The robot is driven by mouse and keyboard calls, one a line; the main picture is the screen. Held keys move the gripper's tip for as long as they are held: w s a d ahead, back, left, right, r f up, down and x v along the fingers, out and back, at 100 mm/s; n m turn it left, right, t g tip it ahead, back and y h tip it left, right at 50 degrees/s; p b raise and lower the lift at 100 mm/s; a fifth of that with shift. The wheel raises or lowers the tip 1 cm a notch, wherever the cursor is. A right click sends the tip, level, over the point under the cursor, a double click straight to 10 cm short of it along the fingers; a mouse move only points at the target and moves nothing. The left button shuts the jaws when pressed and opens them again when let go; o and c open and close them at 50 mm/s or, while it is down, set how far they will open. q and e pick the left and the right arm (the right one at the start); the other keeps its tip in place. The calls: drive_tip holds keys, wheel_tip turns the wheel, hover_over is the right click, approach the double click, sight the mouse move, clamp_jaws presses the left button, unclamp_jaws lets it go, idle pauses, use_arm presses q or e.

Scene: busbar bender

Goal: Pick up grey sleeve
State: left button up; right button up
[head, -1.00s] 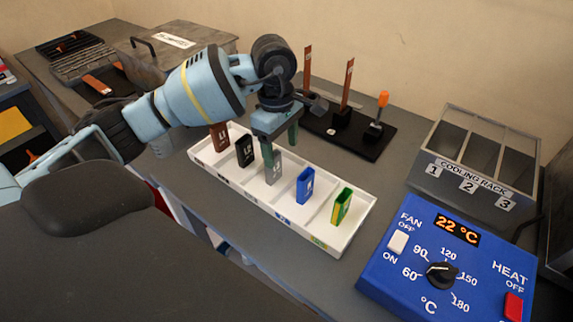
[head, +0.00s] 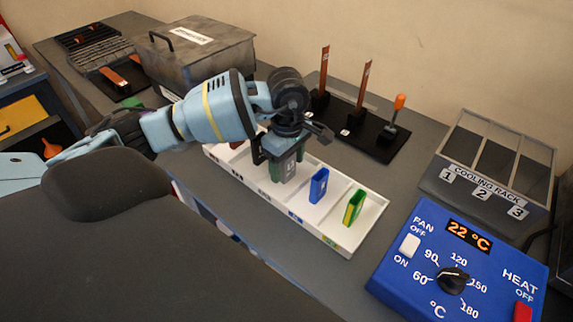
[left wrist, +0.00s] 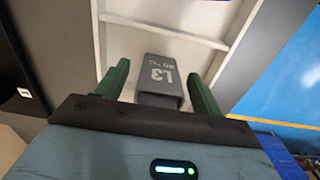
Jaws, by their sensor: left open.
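A gap shows between each finger and the sleeve in the left wrist view. In the head view the left gripper (head: 285,168) points down at the grey sleeve (head: 289,164), which its fingers partly cover. My right gripper is not in view.
The left compartments are partly hidden by my arm. A black stand (head: 372,143) with upright bars is behind, the cooling rack (head: 447,190) right, and a blue control panel (head: 400,270) front right.

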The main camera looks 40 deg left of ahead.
use_arm(q)
drive_tip(key=shift+f, duration=1)
drive_tip(key=c, duration=1)
drive_tip(key=shift+c, duration=0.2)
